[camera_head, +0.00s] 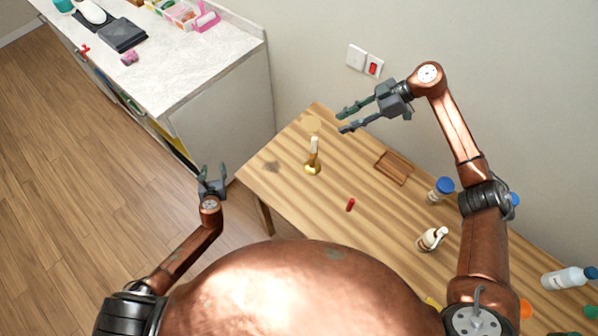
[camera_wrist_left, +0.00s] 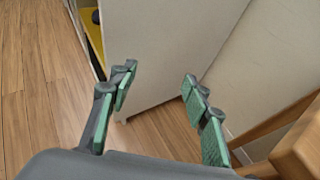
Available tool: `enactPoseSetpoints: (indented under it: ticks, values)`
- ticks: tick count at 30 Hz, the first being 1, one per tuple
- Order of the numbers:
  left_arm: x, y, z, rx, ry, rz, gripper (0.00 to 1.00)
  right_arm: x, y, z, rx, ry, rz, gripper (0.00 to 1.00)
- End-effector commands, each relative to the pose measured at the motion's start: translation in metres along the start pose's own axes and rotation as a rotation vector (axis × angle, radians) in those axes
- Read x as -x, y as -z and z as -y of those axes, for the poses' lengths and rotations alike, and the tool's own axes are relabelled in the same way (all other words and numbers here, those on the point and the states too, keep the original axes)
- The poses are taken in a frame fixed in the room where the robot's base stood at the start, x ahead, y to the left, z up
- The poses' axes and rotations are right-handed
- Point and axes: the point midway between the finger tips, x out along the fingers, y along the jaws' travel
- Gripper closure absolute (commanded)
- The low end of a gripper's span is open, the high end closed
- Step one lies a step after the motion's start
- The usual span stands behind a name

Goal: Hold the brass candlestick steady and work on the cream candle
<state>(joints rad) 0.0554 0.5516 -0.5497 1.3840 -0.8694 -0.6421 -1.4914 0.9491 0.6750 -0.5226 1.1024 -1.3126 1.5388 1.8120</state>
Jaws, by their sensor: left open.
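The brass candlestick (camera_head: 312,168) stands upright on the wooden table, towards its far left end. The cream candle (camera_head: 314,145) stands upright in its top. My left gripper (camera_head: 213,174) is open and empty, off the table's left edge and well apart from the candlestick. In the left wrist view its two green-padded fingers (camera_wrist_left: 163,88) are spread with nothing between them. My right gripper (camera_head: 344,120) is open and empty, beyond and to the right of the candle, its fingers pointing left. It does not appear to touch the candle.
A small red object (camera_head: 350,205) and a brown wooden tray (camera_head: 393,168) lie on the table (camera_head: 300,208). A blue-lidded jar (camera_head: 440,190) and a cream bottle (camera_head: 431,239) stand further right. A white-topped cabinet (camera_head: 200,70) stands at the upper left. The table's corner (camera_wrist_left: 298,150) shows in the left wrist view.

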Motion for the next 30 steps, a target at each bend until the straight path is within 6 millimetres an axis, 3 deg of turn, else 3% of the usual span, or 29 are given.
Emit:
enactPoseSetpoints:
  ticks: [1, 3, 6, 9, 15, 21, 25, 30]
  values:
    - [0.004, -0.029, 0.011, -0.088, 0.016, 0.056, 0.56, 0.000, 0.000, 0.000, 0.000, 0.000, 0.000, 0.71]
    - [0.012, -0.064, 0.027, -0.218, 0.029, 0.133, 0.56, 0.000, 0.000, 0.000, -0.001, 0.000, 0.000, 0.71]
    - [0.032, -0.107, 0.058, -0.377, 0.051, 0.247, 0.56, 0.000, 0.000, 0.000, 0.000, 0.000, 0.000, 0.71]
    - [0.059, -0.132, 0.101, -0.466, 0.095, 0.349, 0.56, 0.000, 0.000, 0.000, 0.000, 0.000, 0.000, 0.71]
    - [0.120, -0.121, 0.198, -0.388, 0.272, 0.442, 0.56, 0.000, 0.000, 0.000, 0.000, 0.000, 0.000, 0.71]
    - [0.178, -0.098, 0.277, -0.224, 0.457, 0.455, 0.56, 0.000, 0.000, 0.000, 0.000, 0.000, 0.000, 0.71]
    - [0.208, -0.089, 0.309, -0.145, 0.541, 0.451, 0.56, 0.000, 0.000, 0.000, 0.000, 0.000, 0.000, 0.71]
    - [0.227, -0.085, 0.329, -0.095, 0.596, 0.445, 0.56, 0.000, 0.000, 0.000, 0.000, 0.000, 0.000, 0.71]
